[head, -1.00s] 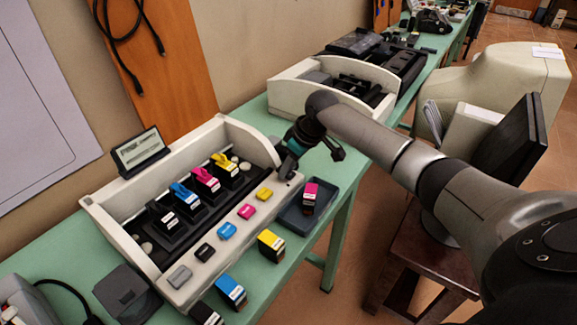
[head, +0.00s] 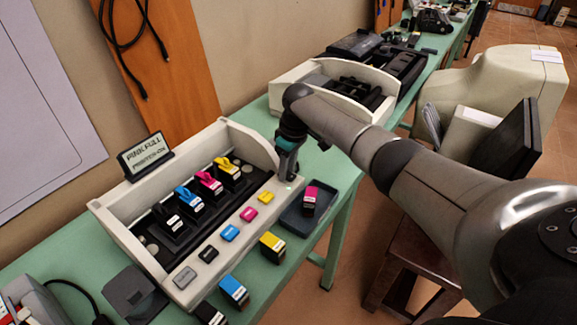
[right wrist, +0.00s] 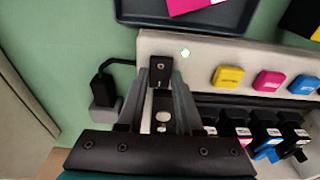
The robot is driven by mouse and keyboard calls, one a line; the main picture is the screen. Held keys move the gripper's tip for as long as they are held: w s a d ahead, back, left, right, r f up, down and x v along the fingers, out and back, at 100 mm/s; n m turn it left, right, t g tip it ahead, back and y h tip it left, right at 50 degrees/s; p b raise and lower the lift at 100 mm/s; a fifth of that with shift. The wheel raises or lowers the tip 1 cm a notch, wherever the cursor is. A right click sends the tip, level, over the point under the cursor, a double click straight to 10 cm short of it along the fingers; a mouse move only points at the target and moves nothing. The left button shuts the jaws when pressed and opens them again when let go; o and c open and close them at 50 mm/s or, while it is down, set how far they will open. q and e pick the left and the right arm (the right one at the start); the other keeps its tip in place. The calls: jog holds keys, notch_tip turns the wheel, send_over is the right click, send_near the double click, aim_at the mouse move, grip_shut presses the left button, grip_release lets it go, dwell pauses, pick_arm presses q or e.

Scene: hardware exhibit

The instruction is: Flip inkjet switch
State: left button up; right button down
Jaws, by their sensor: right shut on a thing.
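The inkjet printer (head: 246,146) is an open off-white unit on the green table, with black, blue, pink and yellow cartridges inside. My right gripper (head: 287,174) is at the right end of its front panel. In the right wrist view, the fingers of this gripper (right wrist: 161,82) are closed around the small dark switch (right wrist: 160,65). A pale green light (right wrist: 185,53) glows on the panel beside it. The fingers hide part of the switch. The small display (head: 147,154) behind the printer shows text that seems to read "PINK FULL, PRINTER OK". My left gripper is out of view.
A dark tray (head: 292,219) with a pink cartridge (head: 309,200) lies right of the panel. Yellow (head: 271,246), blue (head: 233,290) and black (head: 210,313) cartridges stand in front. A black plug with a cable (right wrist: 105,90) is close beside the gripper. A second device (head: 340,85) stands behind.

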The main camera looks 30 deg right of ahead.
jog(key=shift+w+a+f+g+b, duration=0.1)
jog(key=shift+w+f+g+b, duration=0.05)
jog(key=shift+g+b, duration=0.4)
jog(key=shift+h, duration=0.3)
jog(key=shift+g, duration=0.25)
jog(key=c, duration=0.6)
grip_release()
jog(key=shift+o, duration=0.2)
notch_tip(320, 180, up, 16)
jog(key=p, duration=0.3)
jog(key=shift+f, duration=0.25)
